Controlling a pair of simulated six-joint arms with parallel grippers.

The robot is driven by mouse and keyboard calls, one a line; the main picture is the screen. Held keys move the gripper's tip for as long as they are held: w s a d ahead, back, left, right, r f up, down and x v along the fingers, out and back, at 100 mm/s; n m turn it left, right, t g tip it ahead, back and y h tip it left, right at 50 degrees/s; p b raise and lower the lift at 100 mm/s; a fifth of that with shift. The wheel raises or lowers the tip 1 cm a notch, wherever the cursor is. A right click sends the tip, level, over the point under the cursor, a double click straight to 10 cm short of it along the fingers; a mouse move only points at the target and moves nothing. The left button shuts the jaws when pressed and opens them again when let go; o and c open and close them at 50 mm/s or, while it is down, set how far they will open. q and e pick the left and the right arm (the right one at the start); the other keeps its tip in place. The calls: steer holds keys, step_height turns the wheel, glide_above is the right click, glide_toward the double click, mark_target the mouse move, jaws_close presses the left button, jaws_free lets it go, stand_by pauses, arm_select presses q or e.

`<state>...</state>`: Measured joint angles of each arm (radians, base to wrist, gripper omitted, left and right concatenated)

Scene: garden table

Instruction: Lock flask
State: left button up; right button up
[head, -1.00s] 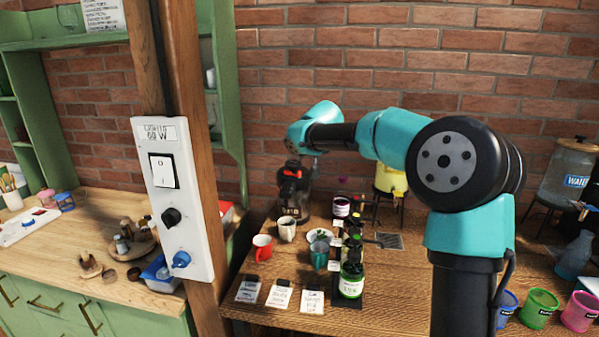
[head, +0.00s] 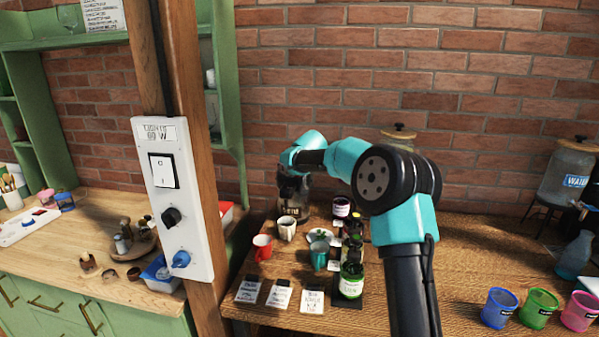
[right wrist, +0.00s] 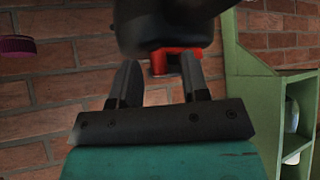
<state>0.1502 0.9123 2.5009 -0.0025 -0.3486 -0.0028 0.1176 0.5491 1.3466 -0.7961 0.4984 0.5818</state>
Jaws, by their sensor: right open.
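The flask (head: 290,209) appears to be the dark container with a pale label at the back left of the wooden table; its upper part is hidden by my right gripper (head: 292,186). In the right wrist view, a dark rounded lid-like part (right wrist: 165,25) with a red piece (right wrist: 170,61) is just beyond the fingertips. My right gripper (right wrist: 160,72) is open, with one finger on each side of the red piece. I cannot tell whether the fingers touch it. My left gripper is not in view.
A wooden post with a switch panel (head: 172,200) is left of the table. Coloured cups (head: 539,309) stand at the right.

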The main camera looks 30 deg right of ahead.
jaws_close()
stand_by(0.4)
steer(key=shift+a+m+h, duration=0.15)
steer(key=shift+m+h, duration=0.25)
steer(key=shift+m, duration=0.1)
steer(key=m+g+h, duration=0.1)
steer(key=m, duration=0.1)
steer(key=a+m+g+h, duration=0.1)
steer(key=m, duration=0.1)
steer(key=a+m+g+h, duration=0.1)
steer(key=m+h, duration=0.1)
steer(key=shift+a+f, duration=0.15)
steer(key=shift+a, duration=0.05)
steer(key=m+g, duration=0.1)
steer(key=a+m+g+h, duration=0.1)
steer(key=m, duration=0.1)
steer(key=shift+w, duration=0.15)
steer(key=shift+w+a+m+g+h, duration=0.25)
steer(key=shift+m+g, duration=0.5)
steer(key=shift+m, duration=0.2)
steer(key=shift+w+a+m+g+h, duration=0.15)
steer(key=shift+a+m+g, duration=0.05)
steer(key=shift+m+g, duration=0.65)
steer(key=shift+m, duration=0.3)
